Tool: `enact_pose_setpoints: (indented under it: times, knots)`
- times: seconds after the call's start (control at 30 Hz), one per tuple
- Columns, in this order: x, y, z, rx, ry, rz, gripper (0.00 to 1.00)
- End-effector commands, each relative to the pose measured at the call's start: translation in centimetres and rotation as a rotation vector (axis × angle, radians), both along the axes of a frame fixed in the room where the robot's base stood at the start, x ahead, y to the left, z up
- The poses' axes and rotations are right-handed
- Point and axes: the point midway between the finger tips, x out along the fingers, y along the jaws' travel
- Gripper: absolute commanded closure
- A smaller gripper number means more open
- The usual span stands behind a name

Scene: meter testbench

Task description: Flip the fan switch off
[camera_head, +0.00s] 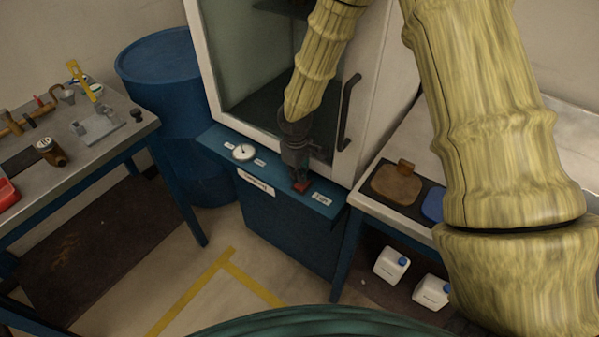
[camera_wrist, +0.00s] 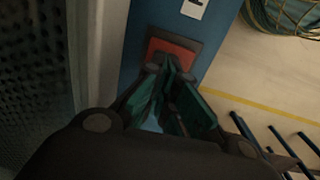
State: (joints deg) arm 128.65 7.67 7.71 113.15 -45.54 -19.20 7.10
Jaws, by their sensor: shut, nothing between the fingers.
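The fan switch (camera_head: 301,187) is a small red rocker on the blue ledge below the glass-fronted cabinet. In the wrist view the red switch (camera_wrist: 174,50) sits in a dark frame on the blue panel. My gripper (camera_head: 299,177) is shut and empty, pointing down with its tips right at the switch. In the wrist view my gripper (camera_wrist: 170,62) covers the lower part of the red face. I cannot tell whether the tips touch it or which way the rocker is tilted.
A round white gauge (camera_head: 243,152) sits on the same ledge to the left. The cabinet's dark door handle (camera_head: 348,112) is close on the right. A blue barrel (camera_head: 165,75) and a cluttered bench (camera_head: 95,150) stand left. White jugs (camera_head: 391,265) are under the right bench.

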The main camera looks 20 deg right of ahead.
Motion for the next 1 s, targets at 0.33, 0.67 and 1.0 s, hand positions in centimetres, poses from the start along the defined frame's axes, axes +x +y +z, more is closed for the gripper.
enact_pose_setpoints:
  times: [0.33,0.67,1.0]
  knots:
    - [-0.4,0.5,0.2,-0.001,0.0,0.0,1.0]
    - [-0.4,0.5,0.9,-0.001,-0.001,0.0,1.0]
    - [-0.2,0.1,4.5,0.0,0.0,-0.001,1.0]
